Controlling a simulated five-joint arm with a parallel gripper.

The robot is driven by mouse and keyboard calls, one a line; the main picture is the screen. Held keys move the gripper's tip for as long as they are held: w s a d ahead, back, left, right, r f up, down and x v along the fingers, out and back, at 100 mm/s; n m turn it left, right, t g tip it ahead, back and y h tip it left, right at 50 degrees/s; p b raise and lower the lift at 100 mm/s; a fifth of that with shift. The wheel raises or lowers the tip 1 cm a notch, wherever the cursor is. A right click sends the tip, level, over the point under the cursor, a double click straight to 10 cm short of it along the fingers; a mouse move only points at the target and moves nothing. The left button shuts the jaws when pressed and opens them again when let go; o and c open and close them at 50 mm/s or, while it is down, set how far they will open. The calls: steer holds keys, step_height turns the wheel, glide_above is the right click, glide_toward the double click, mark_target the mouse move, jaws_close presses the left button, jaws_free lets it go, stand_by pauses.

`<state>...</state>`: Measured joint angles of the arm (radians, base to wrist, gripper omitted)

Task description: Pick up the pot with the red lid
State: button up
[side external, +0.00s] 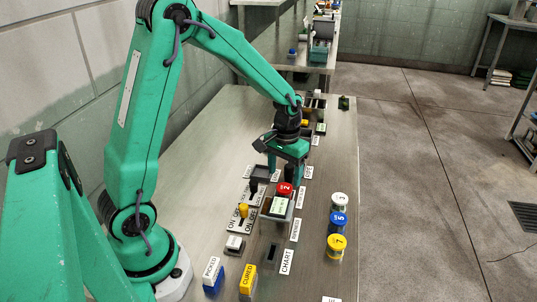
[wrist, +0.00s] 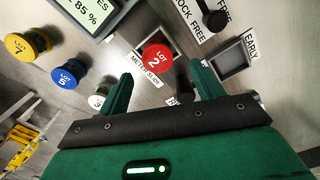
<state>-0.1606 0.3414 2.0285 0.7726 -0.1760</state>
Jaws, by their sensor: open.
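The pot with the red lid (side external: 285,189), its lid marked 2, stands upright near the middle of the bench, just behind a box with a lit display. It also shows in the wrist view (wrist: 156,57), beside a label reading METER SLIDE. Its body is mostly hidden under the lid. My gripper (side external: 287,177) is open and empty, pointing down close to the red lid. In the wrist view, the fingers of my gripper (wrist: 160,76) lie to the left and right below the lid, with a visible gap on each side. I cannot tell their exact height against the pot.
Pots with white (side external: 339,199), blue (side external: 338,218) and yellow (side external: 336,242) lids stand in a row near the right bench edge. The display box (wrist: 88,14) is close to the red lid. A square recess (wrist: 232,60) labelled EARLY lies to its right. Levers stand left of the box.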

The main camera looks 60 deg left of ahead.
mark_target(285, 187)
steer(key=shift+d+f, duration=0.2)
steer(key=shift+f, duration=2.4)
steer(key=c, duration=1.1)
steer(key=shift+r, duration=0.2)
